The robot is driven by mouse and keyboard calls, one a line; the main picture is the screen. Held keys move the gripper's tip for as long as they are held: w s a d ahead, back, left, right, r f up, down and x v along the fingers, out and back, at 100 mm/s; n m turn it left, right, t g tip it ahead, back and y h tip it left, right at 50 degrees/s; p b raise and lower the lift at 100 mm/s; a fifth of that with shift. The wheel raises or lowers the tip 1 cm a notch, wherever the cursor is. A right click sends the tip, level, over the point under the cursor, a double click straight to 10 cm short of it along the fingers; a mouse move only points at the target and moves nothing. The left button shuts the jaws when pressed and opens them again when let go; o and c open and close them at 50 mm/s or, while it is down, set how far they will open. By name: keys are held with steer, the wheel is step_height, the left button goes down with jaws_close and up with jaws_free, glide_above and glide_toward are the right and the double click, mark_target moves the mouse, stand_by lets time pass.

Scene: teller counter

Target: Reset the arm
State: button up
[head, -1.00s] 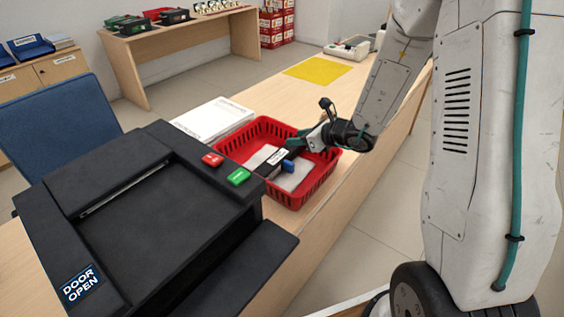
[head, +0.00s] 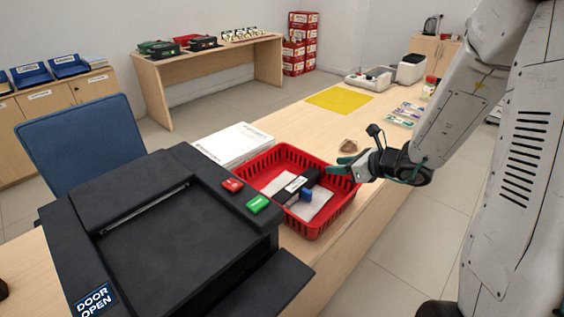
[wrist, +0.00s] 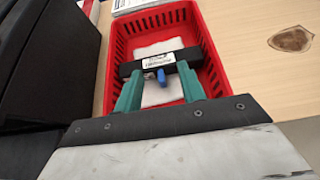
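My gripper (head: 342,166) is at the right rim of a red basket (head: 329,219) in the head view. In the wrist view its two green fingers stand apart, so my gripper (wrist: 161,82) is open and empty. A black bar-shaped item (head: 296,188) with a white label and a blue part lies in the basket on white paper or cloth. In the wrist view the black item (wrist: 190,54) shows beyond the fingertips, wider than the gap between them. The fingers look clear of it.
A black machine (head: 160,230) marked "DOOR OPEN", with red and green buttons, stands left of the basket. A white paper stack (head: 233,144) is behind it. A brown patch or item (head: 349,146) lies near the gripper.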

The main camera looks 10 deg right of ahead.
steer(key=s+a+r+n+g+y, duration=0.1)
steer(key=s+a+r+n+g, duration=0.3)
steer(key=s+n, duration=0.35)
steer(key=s+a+r+n+g+y, duration=0.1)
steer(key=s+a+n+g+y, duration=0.1)
steer(key=s+a+n+g, duration=0.45)
steer(key=s+d+r+n+t+h, duration=0.1)
steer(key=s+d+r+n+h, duration=0.2)
steer(key=s+r+n+h, duration=0.2)
steer(key=s+d+r+n+h, duration=0.3)
steer(key=s+r+n+h, duration=0.1)
steer(key=s+n, duration=0.6)
steer(key=shift+s+d+r+t+h, duration=0.2)
steer(key=shift+s+r+t+h, duration=0.2)
steer(key=shift+s+r, duration=0.25)
steer(key=shift+w+r, duration=0.1)
